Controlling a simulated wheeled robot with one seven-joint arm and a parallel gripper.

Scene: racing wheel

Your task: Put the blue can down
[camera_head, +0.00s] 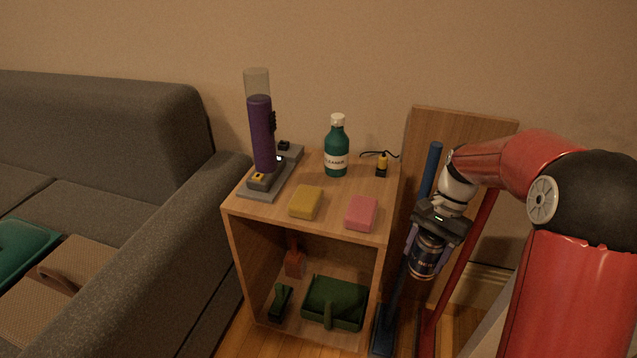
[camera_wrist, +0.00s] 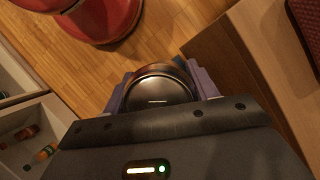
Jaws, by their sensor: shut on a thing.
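The blue can (camera_head: 425,258) is dark blue with a silver top and some print on its side. My gripper (camera_head: 428,242) is shut on it and holds it roughly upright, to the right of the wooden cabinet (camera_head: 232,207). In the wrist view the can's round metal top (camera_wrist: 160,88) sits between the two purple fingers of my gripper (camera_wrist: 160,92). The can's underside is hidden, and I cannot tell how high it is above the floor.
On the cabinet top stand a green cleaner bottle (camera_head: 336,150), a yellow sponge (camera_head: 306,202), a pink sponge (camera_head: 361,213) and a purple cylinder device (camera_head: 262,135). A green dustpan (camera_head: 335,302) lies inside. Blue (camera_head: 431,170) and red (camera_head: 462,265) poles stand near the can. A grey sofa (camera_head: 130,120) is left.

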